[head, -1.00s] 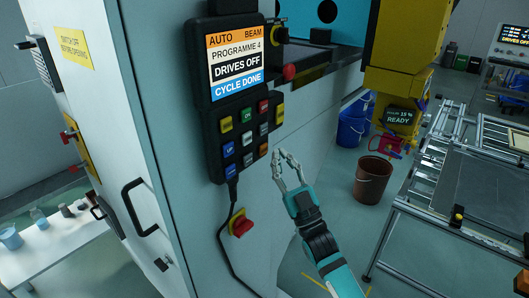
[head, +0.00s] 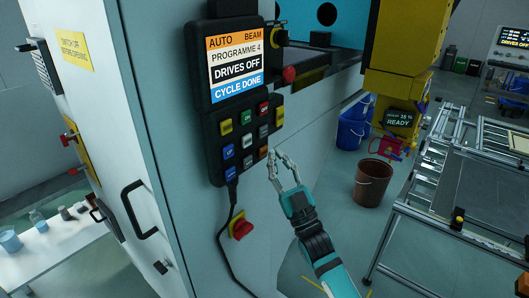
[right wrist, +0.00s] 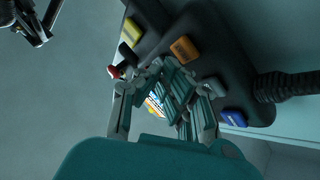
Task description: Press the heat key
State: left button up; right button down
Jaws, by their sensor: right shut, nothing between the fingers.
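The keypad pendant (head: 239,178) hangs on the pale cabinet side, with several coloured keys under its screen. An orange-brown key (head: 263,152) sits at its lower right; its label is too small to read in the head view. In the right wrist view an orange key (right wrist: 184,48) with dark lettering shows just beyond the fingers; I cannot be sure it reads heat. My right gripper (head: 280,154) is shut and empty, its tips just right of the orange-brown key. The fingers (right wrist: 178,85) partly cover the pendant in the right wrist view. Contact cannot be told. My left gripper is out of view.
The pendant screen (head: 236,67) reads DRIVES OFF, CYCLE DONE. A red-yellow rotary switch (head: 240,227) and a black cable (head: 221,240) lie below the keypad. A brown bucket (head: 373,184) and a metal frame table (head: 450,200) stand to the right.

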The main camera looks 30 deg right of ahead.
jog(key=shift+w, duration=0.1)
dwell(0.6)
jog(key=shift+w+a, duration=0.15)
jog(key=shift+w, duration=0.15)
jog(key=shift+w+a, duration=0.15)
jog(key=shift+w, duration=0.2)
dwell(0.7)
jog(key=shift+s, duration=0.1)
jog(key=shift+s+d, duration=0.3)
jog(key=shift+s, duration=0.4)
jog(key=shift+y, duration=0.3)
jog(key=shift+s+d+p, duration=0.15)
jog(key=shift+s+d, duration=0.15)
jog(key=shift+s, duration=0.45)
jog(key=shift+s+d+p, duration=0.2)
jog(key=shift+s+d, duration=0.15)
jog(key=shift+s, duration=0.45)
jog(key=shift+s+d+p, duration=0.15)
jog(key=shift+s+d, duration=0.15)
jog(key=shift+s, duration=0.45)
